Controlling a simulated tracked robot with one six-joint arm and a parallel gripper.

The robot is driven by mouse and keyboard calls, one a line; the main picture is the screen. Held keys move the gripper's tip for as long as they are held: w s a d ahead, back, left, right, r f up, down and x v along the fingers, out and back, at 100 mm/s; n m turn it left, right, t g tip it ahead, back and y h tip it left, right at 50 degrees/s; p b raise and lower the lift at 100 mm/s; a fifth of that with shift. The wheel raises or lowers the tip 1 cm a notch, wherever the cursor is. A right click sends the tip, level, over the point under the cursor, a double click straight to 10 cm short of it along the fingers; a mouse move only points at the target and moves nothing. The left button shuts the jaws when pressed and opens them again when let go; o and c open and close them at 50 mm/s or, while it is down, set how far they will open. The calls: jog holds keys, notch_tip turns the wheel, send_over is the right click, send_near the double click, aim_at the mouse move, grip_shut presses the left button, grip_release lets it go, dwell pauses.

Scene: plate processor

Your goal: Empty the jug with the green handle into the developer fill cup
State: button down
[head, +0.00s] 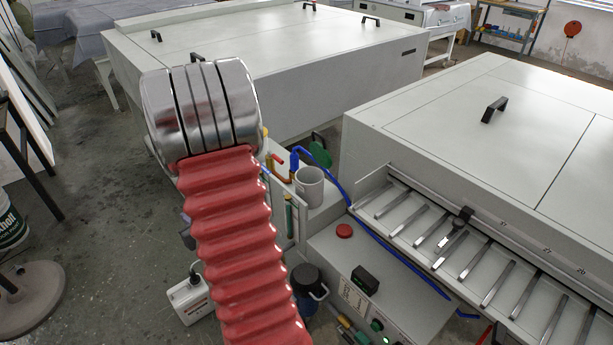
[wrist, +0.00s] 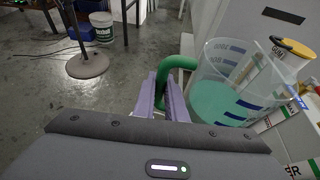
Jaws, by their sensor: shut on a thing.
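In the wrist view my gripper (wrist: 168,92) has its purple fingers shut on the green handle (wrist: 180,64) of a clear jug (wrist: 228,62). The jug has dark blue marks and holds green liquid (wrist: 222,102) in its lower part. It looks about upright. What is under the jug does not show. A light grey open cup (head: 309,187), which looks like the developer fill cup, stands right of my arm by the blue hose. I cannot read a label on it.
A control box with a red button (head: 344,231) stands in front of the cup. The processor (head: 480,130) is at the right, with a large cabinet (head: 270,60) behind. A yellow-capped container (wrist: 291,56) is beside the jug. Open floor (head: 95,190) lies at the left.

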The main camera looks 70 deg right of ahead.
jog(key=s+d+f+m+h, duration=0.1)
jog(key=s+d, duration=0.1)
jog(key=s, duration=0.1)
jog(key=s+d+f+m+g+h, duration=0.1)
jog(key=s+d, duration=0.1)
jog(key=d, duration=0.1)
jog(key=s+d+f+m+h, duration=0.1)
jog(key=s+d, duration=0.1)
jog(key=s, duration=0.1)
jog(key=shift+s+d+g, duration=0.3)
jog(key=shift+d+g, duration=0.05)
jog(key=shift+g, duration=0.05)
